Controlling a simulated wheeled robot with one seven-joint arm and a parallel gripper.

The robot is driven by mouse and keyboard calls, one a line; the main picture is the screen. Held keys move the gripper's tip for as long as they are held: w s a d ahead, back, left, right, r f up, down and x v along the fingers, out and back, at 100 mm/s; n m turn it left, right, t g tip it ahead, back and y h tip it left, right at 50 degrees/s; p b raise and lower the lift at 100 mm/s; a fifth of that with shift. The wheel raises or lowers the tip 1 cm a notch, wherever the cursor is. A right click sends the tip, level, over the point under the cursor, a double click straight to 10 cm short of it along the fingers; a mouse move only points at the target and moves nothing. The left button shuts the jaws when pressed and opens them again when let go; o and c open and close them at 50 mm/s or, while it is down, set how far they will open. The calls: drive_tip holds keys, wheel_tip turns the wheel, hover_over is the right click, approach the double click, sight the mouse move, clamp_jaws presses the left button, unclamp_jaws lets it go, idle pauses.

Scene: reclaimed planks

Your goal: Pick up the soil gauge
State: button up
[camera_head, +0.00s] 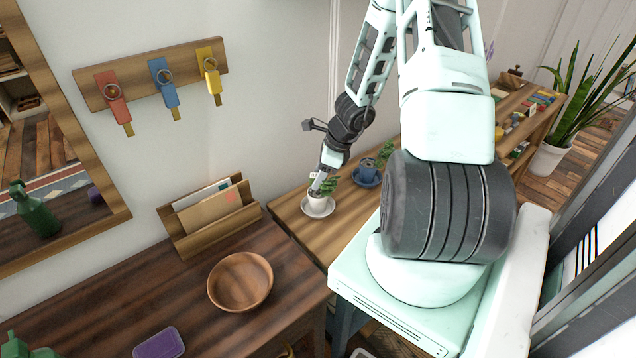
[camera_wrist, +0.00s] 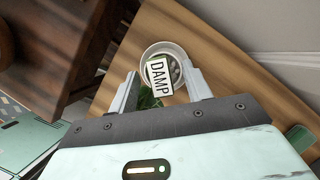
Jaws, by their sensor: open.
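The soil gauge (camera_wrist: 158,76) shows in the wrist view as a white label with a green edge, reading "DAMP". It sits over a small white pot on a white saucer (camera_head: 318,208), which also holds a green-leaved plant (camera_wrist: 148,98). My gripper (camera_wrist: 163,83) is open, one finger on each side of the gauge, and I cannot tell whether either finger touches it. In the head view my gripper (camera_head: 318,186) is down at the white pot and hides most of the gauge. The gauge's lower part is hidden.
A blue pot with a plant (camera_head: 368,170) stands close by on the same wooden surface. A wooden bowl (camera_head: 240,281) and a letter holder (camera_head: 207,213) are on the darker table at left. A wall runs behind.

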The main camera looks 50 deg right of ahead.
drive_tip(key=shift+w+a+f, duration=0.15)
drive_tip(key=shift+w+f, duration=0.05)
drive_tip(key=shift+f, duration=0.4)
clamp_jaws()
drive_tip(key=shift+r, duration=0.15)
wheel_tip(320, 180, up, 10)
drive_tip(key=p, duration=0.3)
wheel_tip(320, 180, up, 6)
drive_tip(key=p, duration=0.5)
